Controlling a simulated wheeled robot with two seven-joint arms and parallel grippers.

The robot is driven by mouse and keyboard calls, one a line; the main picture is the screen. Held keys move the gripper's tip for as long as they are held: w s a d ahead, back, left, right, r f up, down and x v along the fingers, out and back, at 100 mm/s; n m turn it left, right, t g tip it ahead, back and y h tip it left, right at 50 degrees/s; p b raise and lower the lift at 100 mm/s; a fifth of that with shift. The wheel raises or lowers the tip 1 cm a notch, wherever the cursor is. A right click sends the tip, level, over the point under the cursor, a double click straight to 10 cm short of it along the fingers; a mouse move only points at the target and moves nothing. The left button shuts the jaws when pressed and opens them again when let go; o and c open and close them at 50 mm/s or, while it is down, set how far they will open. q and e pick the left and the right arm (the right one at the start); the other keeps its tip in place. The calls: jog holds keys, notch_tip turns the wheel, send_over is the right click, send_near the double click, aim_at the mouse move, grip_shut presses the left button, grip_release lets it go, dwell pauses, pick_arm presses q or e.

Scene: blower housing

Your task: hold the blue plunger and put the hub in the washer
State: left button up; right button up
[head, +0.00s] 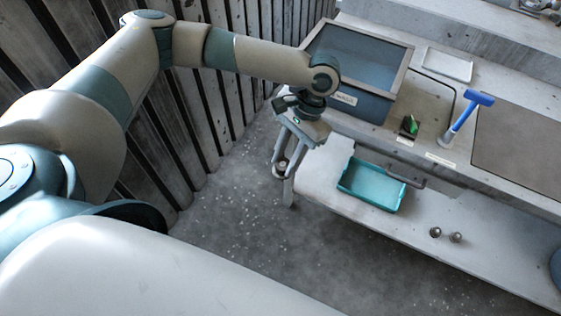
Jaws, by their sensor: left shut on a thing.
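My left gripper (283,170) hangs pointing down at the front left corner of the bench, left of the teal tray. It is shut on a small grey metallic piece (281,163), which looks like the hub but is mostly hidden by the fingers. The blue plunger (479,98) stands upright on the bench top at the right, with a T-shaped handle, and nothing grips it. A grey-framed box with a dark blue inside (402,70) and a small front label seems to be the washer; it is behind and right of my left gripper. My right gripper is out of view.
A teal tray (344,187) and two small round metal pieces (435,232) (456,237) are on the lower shelf. A green and black item (410,126) sits on the bench near the box. A white tray (447,65) lies behind. A slatted wall (190,125) runs along the left.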

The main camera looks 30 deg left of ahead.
pick_arm(q)
jog(key=w+d+r+m+t+p, duration=0.1)
jog(key=w+r+m+t, duration=0.3)
jog(key=w+r+m, duration=0.4)
jog(key=w+d+r+m+t+y+p, duration=0.1)
jog(key=w+d+r+m+t, duration=0.2)
jog(key=w+r+m, duration=0.5)
jog(key=shift+r+m+t, duration=0.4)
jog(key=shift+r+m, duration=0.3)
jog(key=shift+m, duration=3.5)
